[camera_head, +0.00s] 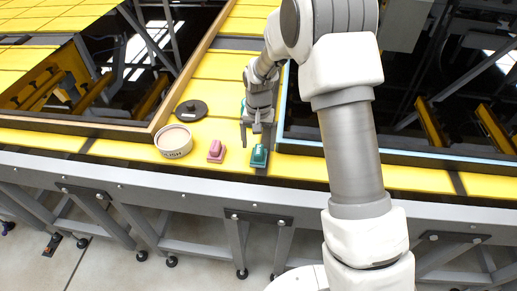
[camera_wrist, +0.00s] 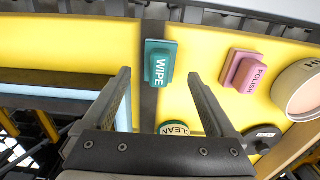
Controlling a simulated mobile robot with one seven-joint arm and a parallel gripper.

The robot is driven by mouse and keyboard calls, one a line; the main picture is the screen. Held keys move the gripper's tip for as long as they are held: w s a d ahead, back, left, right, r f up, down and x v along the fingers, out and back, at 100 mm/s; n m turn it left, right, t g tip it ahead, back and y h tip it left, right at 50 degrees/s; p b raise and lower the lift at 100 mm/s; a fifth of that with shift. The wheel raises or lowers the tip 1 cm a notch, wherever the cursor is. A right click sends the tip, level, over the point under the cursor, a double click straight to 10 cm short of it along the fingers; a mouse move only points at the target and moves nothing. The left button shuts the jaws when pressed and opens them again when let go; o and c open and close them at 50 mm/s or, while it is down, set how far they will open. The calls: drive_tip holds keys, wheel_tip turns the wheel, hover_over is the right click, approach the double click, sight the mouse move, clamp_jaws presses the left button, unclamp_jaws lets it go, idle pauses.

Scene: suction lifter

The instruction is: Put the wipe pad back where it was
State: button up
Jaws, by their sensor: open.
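The wipe pad, a teal block marked WIPE (camera_head: 259,156), lies on the yellow table near its front edge. In the wrist view the wipe pad (camera_wrist: 159,65) appears between and past my fingertips, over a dark seam. My gripper (camera_head: 254,134) is open and empty, pointing down just behind the pad in the head view. In the wrist view its two fingers (camera_wrist: 159,76) are well apart, with no visible contact with the pad. A round teal-edged item marked CLEAN (camera_wrist: 175,128) is partly hidden by my gripper; where the pad was before is not shown.
A pink POLISH pad (camera_head: 215,151) lies left of the wipe pad. Left of it stand a round polish tub (camera_head: 173,141) and a black lid (camera_head: 191,110). Framed openings, one wood-edged (camera_head: 140,131) and one blue-edged (camera_head: 281,110), flank the yellow strip.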

wheel_tip(320, 180, up, 9)
wheel_tip(320, 180, up, 7)
drive_tip(key=t, duration=0.1)
hover_over(259, 150)
drive_tip(key=s+d, duration=0.3)
drive_tip(key=s, duration=0.1)
drive_tip(key=s+d+r+t, duration=0.1)
drive_tip(key=s+d+r, duration=0.1)
drive_tip(key=s, duration=0.5)
drive_tip(key=s+d+r+n+t, duration=0.1)
drive_tip(key=s+d+r+t, duration=0.1)
drive_tip(key=s, duration=0.6)
drive_tip(key=s+d+r+n+t, duration=0.1)
drive_tip(key=s+d+r, duration=0.2)
drive_tip(key=s+r, duration=0.2)
drive_tip(key=s, duration=0.3)
drive_tip(key=shift+d+r+t+b, duration=0.2)
drive_tip(key=shift+r+t+b, duration=0.1)
drive_tip(key=shift+b, duration=0.05)
drive_tip(key=shift+f, duration=0.1)
drive_tip(key=shift+f+b, duration=0.3)
drive_tip(key=shift+b, duration=0.1)
idle(1.5)
